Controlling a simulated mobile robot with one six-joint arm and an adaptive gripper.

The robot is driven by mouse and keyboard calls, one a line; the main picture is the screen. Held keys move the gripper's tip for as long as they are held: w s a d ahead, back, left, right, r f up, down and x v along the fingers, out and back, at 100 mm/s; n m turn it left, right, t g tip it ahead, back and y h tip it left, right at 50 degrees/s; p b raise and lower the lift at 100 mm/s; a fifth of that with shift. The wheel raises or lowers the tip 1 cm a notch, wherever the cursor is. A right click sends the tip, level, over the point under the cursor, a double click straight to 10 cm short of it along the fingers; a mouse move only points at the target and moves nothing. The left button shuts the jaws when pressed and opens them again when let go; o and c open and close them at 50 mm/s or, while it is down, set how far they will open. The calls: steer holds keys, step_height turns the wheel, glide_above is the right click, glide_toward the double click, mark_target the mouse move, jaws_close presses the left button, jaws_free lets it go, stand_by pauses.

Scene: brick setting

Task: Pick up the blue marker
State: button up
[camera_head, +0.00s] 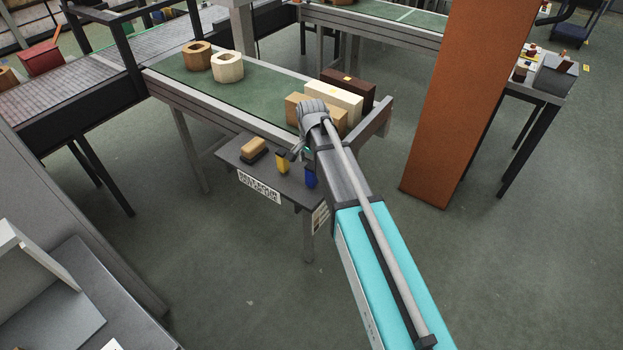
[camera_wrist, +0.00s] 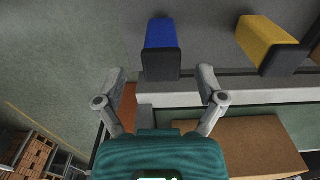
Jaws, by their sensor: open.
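The blue marker (camera_head: 311,179) stands on a small grey shelf (camera_head: 233,154), near its right end and partly behind my arm. In the wrist view the blue marker (camera_wrist: 160,42), with a dark end, lies ahead of my gripper (camera_wrist: 161,78), roughly centred between the fingertips. The fingers are spread and hold nothing. In the head view my gripper (camera_head: 298,151) is above the shelf, near the blue marker and partly hidden by my wrist. Whether a finger touches the marker cannot be told.
A yellow marker (camera_head: 283,163) stands left of the blue one; it also shows in the wrist view (camera_wrist: 266,42). A tan-and-dark block (camera_head: 254,148) lies farther left. Boxes (camera_head: 340,98) stand on the green table (camera_head: 262,83) behind. An orange pillar (camera_head: 465,100) rises at right.

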mark_target(311, 173)
steer(key=shift+w+f+b, duration=0.15)
steer(key=shift+f+b, duration=2)
steer(key=shift+f, duration=0.25)
steer(key=shift+c, duration=0.2)
jaws_close()
steer(key=shift+r, duration=0.15)
step_height(311, 173, up, 3)
steer(key=p, duration=0.2)
steer(key=shift+f+p, duration=0.2)
steer(key=shift+p, duration=0.2)
steer(key=s+d+r+p, duration=0.2)
steer(key=s+r+p, duration=0.8)
steer(key=s, duration=0.3)
steer(key=shift+s+d, duration=0.3)
steer(key=shift+s, duration=0.05)
steer(key=shift+r, duration=0.1)
